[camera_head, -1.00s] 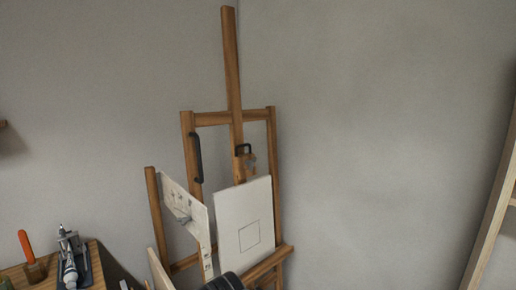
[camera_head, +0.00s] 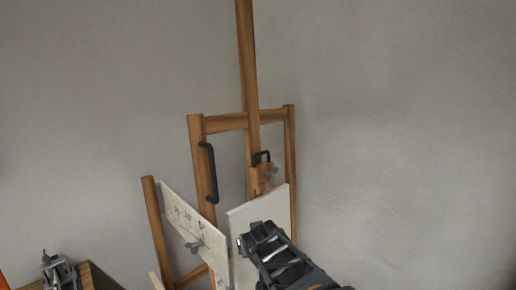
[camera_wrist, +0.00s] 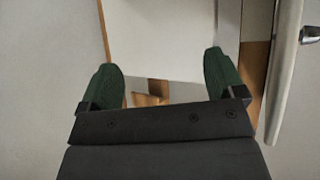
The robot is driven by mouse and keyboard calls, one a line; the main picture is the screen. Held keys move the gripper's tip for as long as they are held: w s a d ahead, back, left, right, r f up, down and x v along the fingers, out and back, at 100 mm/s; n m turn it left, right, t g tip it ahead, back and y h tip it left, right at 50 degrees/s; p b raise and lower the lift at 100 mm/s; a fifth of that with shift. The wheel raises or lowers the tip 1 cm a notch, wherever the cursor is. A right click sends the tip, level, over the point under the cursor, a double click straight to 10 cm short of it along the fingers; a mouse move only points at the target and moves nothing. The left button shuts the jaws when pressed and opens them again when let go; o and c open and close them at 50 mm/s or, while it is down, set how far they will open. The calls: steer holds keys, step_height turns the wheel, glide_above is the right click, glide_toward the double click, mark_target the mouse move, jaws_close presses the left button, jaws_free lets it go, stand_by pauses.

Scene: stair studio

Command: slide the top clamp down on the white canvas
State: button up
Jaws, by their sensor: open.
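The white canvas (camera_head: 240,222) stands upright on the wooden easel in the head view, with my arm covering much of its front. The wooden top clamp (camera_head: 266,178) is on the easel's central mast, just above the canvas's top edge; I cannot tell whether they touch. My gripper (camera_head: 252,236) is in front of the canvas, lower than the clamp. In the wrist view my gripper (camera_wrist: 163,65) is open and empty, its green fingers apart.
The easel's mast (camera_head: 246,60) rises above the clamp. A black handle (camera_head: 208,172) is on the left post. A board with sketches (camera_head: 183,212) and a grey knob stands at the left. A bench (camera_head: 88,277) with a metal tool is at lower left. Right of the easel is clear.

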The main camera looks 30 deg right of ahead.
steer(key=shift+o, duration=0.3)
steer(key=w+d+r+t, duration=0.1)
steer(key=d+r+t, duration=0.1)
steer(key=d+r, duration=0.1)
steer(key=w+d+r+t+p, duration=0.1)
steer(key=w+d+r+t, duration=0.1)
steer(key=d+r, duration=0.2)
steer(key=w+d+r+t+h+p, duration=0.1)
steer(key=w+d+r+t, duration=0.1)
steer(key=d+r, duration=0.2)
steer(key=shift+w+d+r+n+t, duration=0.1)
steer(key=shift+w+r+n+t, duration=0.1)
steer(key=shift+r, duration=0.6)
steer(key=shift+w+d+r+n+t, duration=0.1)
steer(key=shift+r+t, duration=0.1)
steer(key=shift+r, duration=0.6)
steer(key=n+t+y+p, duration=0.25)
steer(key=n+y, duration=0.25)
steer(key=y, duration=0.4)
glide_toward(263, 154)
steer(key=w+p, duration=0.1)
steer(key=w, duration=0.2)
steer(key=w+a+p, duration=0.1)
steer(key=w, duration=0.3)
steer(key=w+a+p, duration=0.1)
steer(key=w, duration=0.2)
steer(key=shift+w+r, duration=0.15)
steer(key=shift+w, duration=0.05)
steer(key=shift+c, duration=0.3)
